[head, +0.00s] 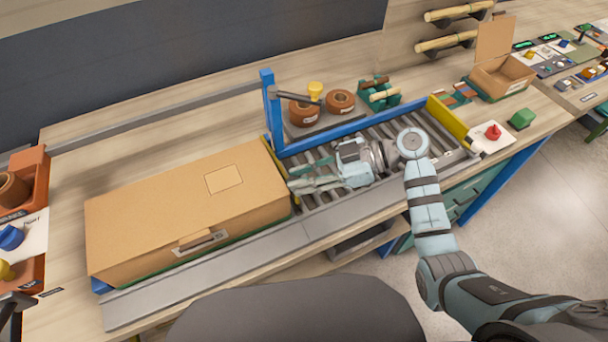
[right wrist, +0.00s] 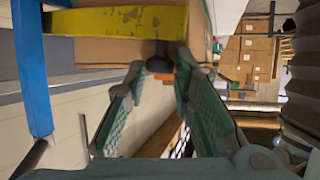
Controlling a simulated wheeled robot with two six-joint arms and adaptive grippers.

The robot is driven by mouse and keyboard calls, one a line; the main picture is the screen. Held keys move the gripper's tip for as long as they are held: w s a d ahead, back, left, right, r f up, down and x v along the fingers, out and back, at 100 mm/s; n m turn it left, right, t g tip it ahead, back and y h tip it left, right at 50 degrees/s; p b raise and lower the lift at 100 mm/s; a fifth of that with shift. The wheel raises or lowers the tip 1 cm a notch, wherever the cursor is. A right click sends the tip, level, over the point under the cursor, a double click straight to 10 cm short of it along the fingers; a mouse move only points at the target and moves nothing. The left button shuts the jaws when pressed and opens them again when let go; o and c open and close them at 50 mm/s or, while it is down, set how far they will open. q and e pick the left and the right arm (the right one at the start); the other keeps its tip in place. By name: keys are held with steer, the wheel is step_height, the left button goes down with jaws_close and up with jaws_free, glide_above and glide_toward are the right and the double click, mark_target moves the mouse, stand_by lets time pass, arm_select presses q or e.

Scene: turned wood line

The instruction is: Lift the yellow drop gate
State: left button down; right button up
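The yellow drop gate (head: 272,158) stands across the left end of the roller lane, beside a big cardboard box. In the right wrist view the yellow gate (right wrist: 110,21) crosses the top, with a dark knob (right wrist: 159,62) on its lower edge. My right gripper (head: 292,187) reaches left, low over the rollers, with its fingertips close to the gate. In the right wrist view its fingers are spread, with the knob just beyond and between the tips and nothing held. The gripper hides the gate's near part in the head view.
The large closed cardboard box (head: 140,210) fills the space left of the gate. A blue post (head: 271,112) with an arm rises at the gate's far end. Rollers (head: 325,200) lie under my right gripper. A yellow plate (head: 450,120) closes the lane's right end.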

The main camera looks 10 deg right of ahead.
jaws_close()
steer(key=shift+r, duration=0.1)
steer(key=w+a+r, duration=0.1)
steer(key=w+r, duration=0.4)
steer(key=r, duration=0.3)
steer(key=shift+a+r, duration=0.25)
steer(key=shift+a, duration=0.05)
